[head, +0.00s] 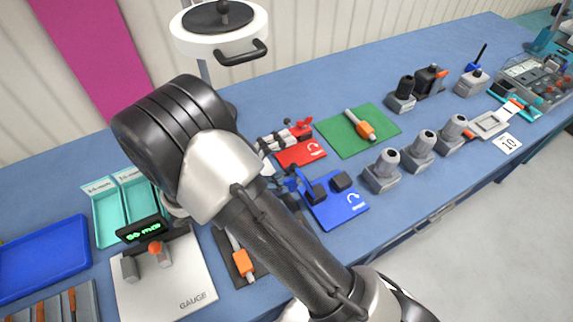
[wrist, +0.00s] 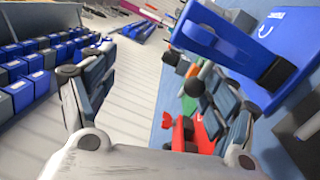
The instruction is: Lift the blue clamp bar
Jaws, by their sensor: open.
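The blue clamp has a blue base plate (head: 340,211) with dark blocks on it, right of my arm in the head view. In the wrist view a raised blue bar (wrist: 205,28) and the blue plate (wrist: 292,35) show at upper right, tilted in the picture. My gripper (wrist: 160,95) is open, its fingers wide apart with nothing between them. The bar is apart from the fingers, beyond the right one.
A red clamp (head: 302,153) stands just behind the blue one, near a green mat (head: 355,131) with an orange-collared rod. Grey holders (head: 382,171) stand to the right. A gauge board (head: 165,280) and blue tray (head: 45,258) are at left.

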